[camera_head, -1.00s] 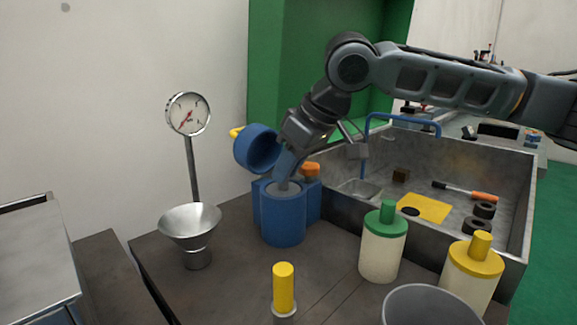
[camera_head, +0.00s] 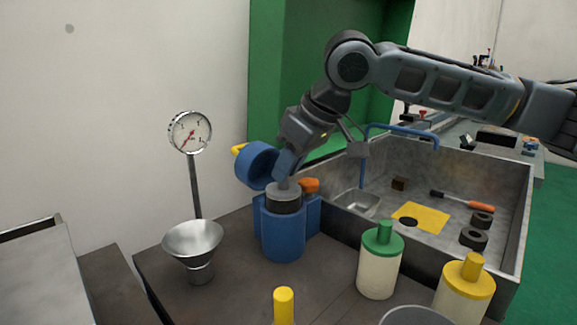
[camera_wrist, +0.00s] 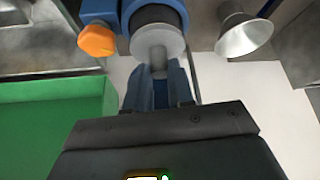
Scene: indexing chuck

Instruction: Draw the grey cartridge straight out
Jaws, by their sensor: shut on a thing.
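The grey cartridge (camera_head: 284,204) has a light grey top with a knob and a darker side. It stands upright, partly raised above the rim of the blue cylindrical housing (camera_head: 284,238); its lower part is hidden inside. My gripper (camera_head: 284,181) comes down from above and is shut on the knob. In the wrist view the cartridge's grey disc (camera_wrist: 157,45) and stub lie between the blue fingertips of my gripper (camera_wrist: 159,72). The round blue lid (camera_head: 257,165) is swung open behind and to the left of the housing.
An orange knob (camera_head: 309,185) sits right behind the housing. A metal funnel (camera_head: 193,239) and a dial gauge (camera_head: 190,133) stand left. Green-capped (camera_head: 379,268) and yellow-capped (camera_head: 464,290) bottles stand right, before a grey sink basin (camera_head: 490,160).

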